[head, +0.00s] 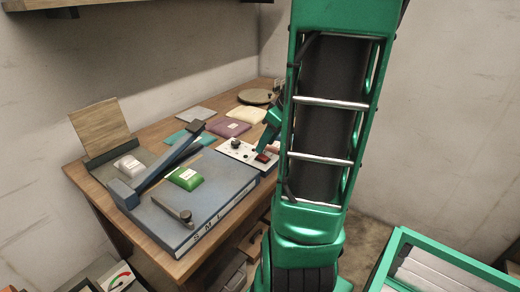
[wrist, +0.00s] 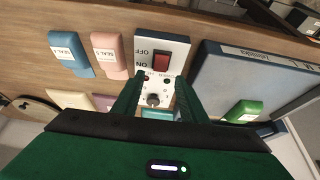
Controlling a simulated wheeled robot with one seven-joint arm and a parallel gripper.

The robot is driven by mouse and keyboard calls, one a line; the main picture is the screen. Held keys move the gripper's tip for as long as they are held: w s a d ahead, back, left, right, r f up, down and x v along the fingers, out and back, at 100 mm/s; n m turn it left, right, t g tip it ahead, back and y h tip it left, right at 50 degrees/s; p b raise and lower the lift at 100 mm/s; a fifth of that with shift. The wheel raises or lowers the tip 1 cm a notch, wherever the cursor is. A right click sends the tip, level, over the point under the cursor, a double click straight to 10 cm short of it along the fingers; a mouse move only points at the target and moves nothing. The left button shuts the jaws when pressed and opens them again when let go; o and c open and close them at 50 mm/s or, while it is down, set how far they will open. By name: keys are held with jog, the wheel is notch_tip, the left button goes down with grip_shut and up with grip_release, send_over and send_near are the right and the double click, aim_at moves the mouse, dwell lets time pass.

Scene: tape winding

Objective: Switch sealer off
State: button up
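The white control panel (head: 240,152) lies on the wooden table beside a blue board, and it shows large in the wrist view (wrist: 176,46). Its red rocker switch (wrist: 161,61) has OFF and ON printed beside it; which side is pressed I cannot tell. The switch also shows in the head view (head: 263,157). Small red and green lights and a dark knob (wrist: 153,100) are also on the panel. My gripper (wrist: 157,80) is over the panel, its two green fingers apart with nothing between them, tips near the switch. In the head view my arm partly hides it.
The blue board (head: 205,196) with a hinged arm stands left of the panel and bears a green packet (head: 186,178). Pink and blue labelled packets (wrist: 109,52) lie beside the panel in the wrist view. A green-rimmed bin (head: 440,245) stands right.

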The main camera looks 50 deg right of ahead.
jog(key=v, duration=0.6)
jog(key=shift+r, duration=0.2)
jog(key=shift+s, duration=0.1)
jog(key=s+a+f+m+g, duration=0.2)
jog(key=s+a, duration=0.3)
jog(key=a, duration=0.3)
jog(key=s+a+f+m+g, duration=0.3)
jog(key=s+a+m, duration=0.2)
jog(key=a, duration=0.4)
jog(key=shift+f, duration=0.25)
jog(key=shift+w, duration=0.15)
jog(key=shift+w+f, duration=0.25)
jog(key=shift+w, duration=0.25)
